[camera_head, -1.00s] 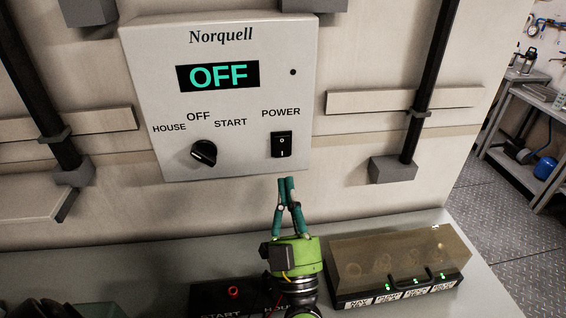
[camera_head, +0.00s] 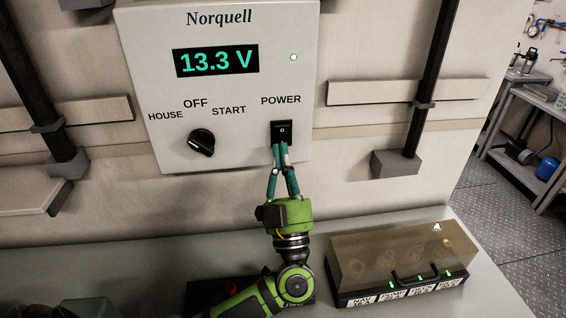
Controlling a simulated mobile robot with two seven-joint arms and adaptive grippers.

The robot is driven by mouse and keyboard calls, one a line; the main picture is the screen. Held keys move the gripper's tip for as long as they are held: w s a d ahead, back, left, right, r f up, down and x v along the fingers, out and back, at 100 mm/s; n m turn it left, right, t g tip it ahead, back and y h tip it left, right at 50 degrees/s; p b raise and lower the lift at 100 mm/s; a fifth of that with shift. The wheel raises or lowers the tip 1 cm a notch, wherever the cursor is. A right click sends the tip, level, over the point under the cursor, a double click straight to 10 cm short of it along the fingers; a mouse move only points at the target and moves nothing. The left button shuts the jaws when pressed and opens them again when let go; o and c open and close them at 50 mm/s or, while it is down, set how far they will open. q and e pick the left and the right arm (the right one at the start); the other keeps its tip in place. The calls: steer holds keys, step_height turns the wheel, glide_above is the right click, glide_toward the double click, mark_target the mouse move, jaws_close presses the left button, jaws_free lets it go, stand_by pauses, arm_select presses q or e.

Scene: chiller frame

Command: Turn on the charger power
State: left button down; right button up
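The white Norquell charger panel (camera_head: 165,100) is on the wall. Its display (camera_head: 216,61) reads 13.3 V in green, and a small indicator light (camera_head: 293,57) glows. The black POWER rocker switch (camera_head: 282,130) is at the panel's lower right. The rotary knob (camera_head: 202,142) is at the lower left, below the labels HOUSE, OFF and START. My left gripper (camera_head: 280,148) is at the switch, its teal fingertips close together and covering the switch's lower part. Nothing shows between them. My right gripper is not in view.
A clear-lidded case (camera_head: 400,259) with a handle and green lights stands on the grey bench at right. A dark box (camera_head: 205,293) with a red part lies partly behind my arm. Black vertical pipes flank the panel.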

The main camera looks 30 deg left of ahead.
arm_select(q)
steer(key=shift+w+p, duration=0.1)
steer(key=shift+p, duration=0.2)
steer(key=v, duration=0.7)
steer(key=shift+f, duration=0.3)
steer(key=shift+d, duration=0.1)
